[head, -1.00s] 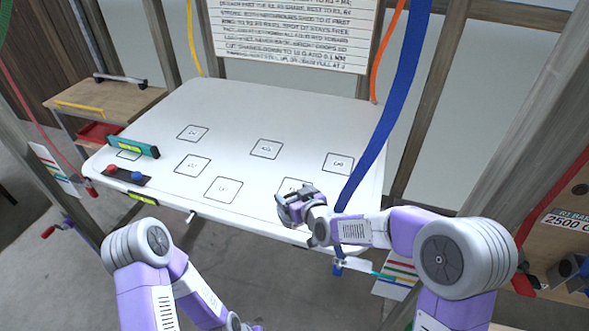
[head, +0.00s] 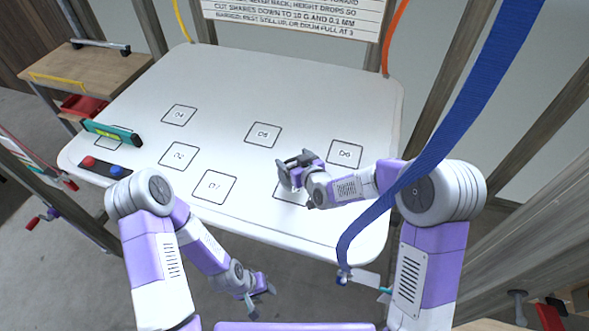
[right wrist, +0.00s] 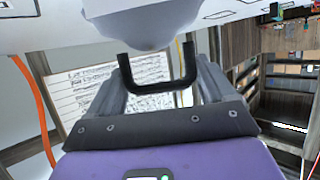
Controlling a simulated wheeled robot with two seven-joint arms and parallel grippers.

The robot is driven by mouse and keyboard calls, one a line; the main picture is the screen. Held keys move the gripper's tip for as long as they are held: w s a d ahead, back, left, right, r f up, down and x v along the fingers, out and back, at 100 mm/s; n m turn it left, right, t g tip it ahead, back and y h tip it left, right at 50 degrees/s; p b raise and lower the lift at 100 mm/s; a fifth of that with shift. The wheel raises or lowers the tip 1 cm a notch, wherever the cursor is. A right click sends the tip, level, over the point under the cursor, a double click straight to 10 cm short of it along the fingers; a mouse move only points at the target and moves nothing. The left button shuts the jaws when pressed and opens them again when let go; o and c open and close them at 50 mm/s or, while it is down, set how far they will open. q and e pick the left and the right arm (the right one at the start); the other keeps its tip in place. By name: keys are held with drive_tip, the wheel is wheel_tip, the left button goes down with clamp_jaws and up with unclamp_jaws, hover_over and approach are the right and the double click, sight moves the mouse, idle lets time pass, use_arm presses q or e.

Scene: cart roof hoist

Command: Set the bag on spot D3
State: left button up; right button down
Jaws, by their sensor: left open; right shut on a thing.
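My right gripper (head: 296,166) is over the front right part of the white board (head: 330,228). In the right wrist view its fingers (right wrist: 160,85) are shut on a black U-shaped handle (right wrist: 188,80). A pale grey rounded bag (right wrist: 150,22) is joined to this handle. In the head view the bag is mostly hidden by the gripper, and I cannot tell whether it touches the board. A square spot (head: 283,190) beneath the gripper is partly covered, so its mark is unreadable. I cannot read D3 on any spot. My left gripper (head: 262,300) is open and empty, below the board's front edge.
Spots D4 (head: 179,115), D5 (head: 263,135) and D6 (head: 345,152) are bare. A green level (head: 112,133) and a dark strip with red and blue knobs (head: 105,168) are at the left. A blue strap (head: 440,145) hangs at the right, near my right arm.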

drive_tip(key=shift+w+f, duration=0.2)
drive_tip(key=shift+f, duration=1.85)
unclamp_jaws()
drive_tip(key=shift+s+f, duration=0.1)
drive_tip(key=shift+f, duration=0.1)
drive_tip(key=b+v, duration=0.1)
drive_tip(key=v, duration=1.1)
drive_tip(key=shift+d, duration=0.1)
